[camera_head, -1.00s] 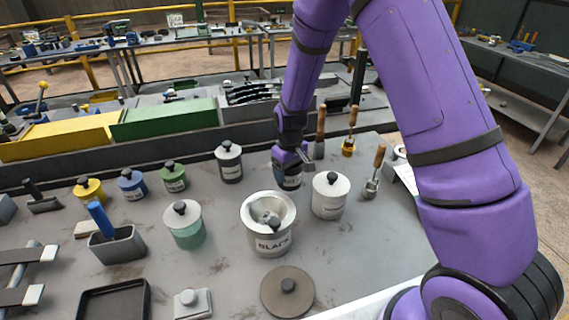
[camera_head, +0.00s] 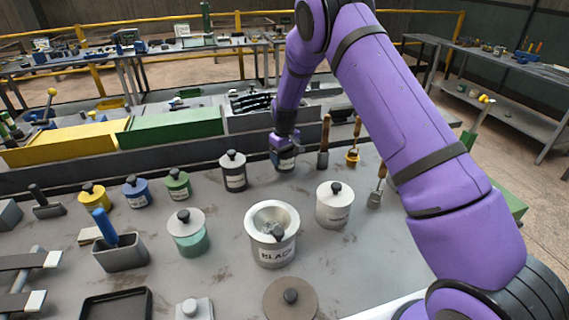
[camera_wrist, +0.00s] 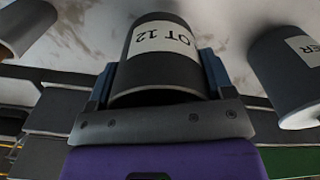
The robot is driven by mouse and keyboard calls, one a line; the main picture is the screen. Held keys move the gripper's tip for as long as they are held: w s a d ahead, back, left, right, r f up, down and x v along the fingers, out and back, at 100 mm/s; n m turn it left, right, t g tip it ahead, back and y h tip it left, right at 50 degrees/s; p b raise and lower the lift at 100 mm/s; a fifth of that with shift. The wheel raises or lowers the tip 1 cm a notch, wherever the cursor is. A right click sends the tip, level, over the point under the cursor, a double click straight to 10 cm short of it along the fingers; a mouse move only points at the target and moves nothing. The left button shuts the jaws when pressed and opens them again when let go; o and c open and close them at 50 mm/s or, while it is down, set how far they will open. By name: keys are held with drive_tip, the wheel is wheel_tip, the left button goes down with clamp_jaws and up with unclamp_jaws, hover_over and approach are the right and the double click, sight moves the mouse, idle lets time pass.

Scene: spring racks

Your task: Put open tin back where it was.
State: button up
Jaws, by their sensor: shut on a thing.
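My gripper (camera_head: 283,150) is shut on a dark grey tin (camera_head: 286,163) near the back of the bench. In the wrist view the tin (camera_wrist: 155,62) sits between the two jaws and shows a white label reading "OT 12". It looks upright; I cannot tell whether its base touches the bench. It is between a dark lidded tin (camera_head: 233,172) on its left and a wooden-handled tool (camera_head: 324,145) on its right. The dark tin's label also shows in the wrist view (camera_wrist: 289,75).
An open pot marked "BLACK" (camera_head: 271,252) stands in front, with a round brown lid (camera_head: 272,303) nearer me. A white lidded jar (camera_head: 334,210) and a green lidded jar (camera_head: 188,242) flank it. A dark ledge with a green box (camera_head: 172,128) runs behind.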

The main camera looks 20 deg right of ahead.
sight(285, 163)
drive_tip(key=shift+f, duration=1.6)
drive_tip(key=o, duration=1.1)
drive_tip(key=shift+f, duration=0.15)
